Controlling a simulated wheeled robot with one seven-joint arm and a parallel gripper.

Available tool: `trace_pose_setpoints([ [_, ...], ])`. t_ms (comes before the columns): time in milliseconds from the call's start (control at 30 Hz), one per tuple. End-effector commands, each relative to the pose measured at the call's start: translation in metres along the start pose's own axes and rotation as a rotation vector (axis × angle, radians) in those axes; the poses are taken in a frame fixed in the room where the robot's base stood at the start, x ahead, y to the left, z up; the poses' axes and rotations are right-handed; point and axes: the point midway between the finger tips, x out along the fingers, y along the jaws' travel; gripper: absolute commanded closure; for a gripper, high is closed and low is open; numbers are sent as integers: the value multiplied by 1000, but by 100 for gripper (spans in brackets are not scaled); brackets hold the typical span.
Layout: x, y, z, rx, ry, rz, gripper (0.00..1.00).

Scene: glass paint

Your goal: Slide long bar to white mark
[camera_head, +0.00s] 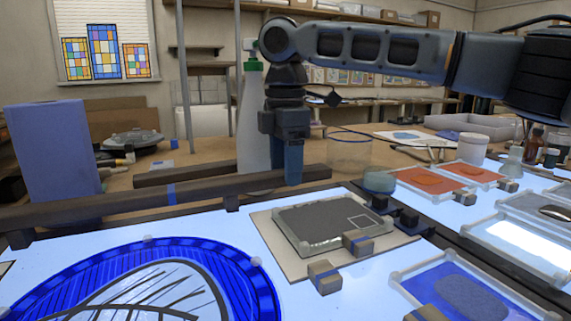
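A long dark brown bar (110,205) with a blue band runs along the back edge of the lit table, from the far left toward the centre. My gripper (292,180) points straight down at the right part of this bar, with its blue fingers just at or over it. The fingers overlap in this view, so I cannot tell whether they are apart or whether they touch the bar. I see no clear white mark by the bar.
A blue and white round glass piece (262,285) lies at front left. Small blocks (324,277) sit by the grey panel. A green-capped white bottle (252,120) stands behind the bar, left of my gripper. A blue box (52,150) stands at left, a clear beaker (349,153) at right.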

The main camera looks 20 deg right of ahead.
Motion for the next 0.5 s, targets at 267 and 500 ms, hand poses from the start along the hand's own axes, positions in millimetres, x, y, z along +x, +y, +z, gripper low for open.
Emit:
trace_pose_setpoints([
  [267,0,0,0,0,0,0,65],
  [500,0,0,0,0,0,0,88],
])
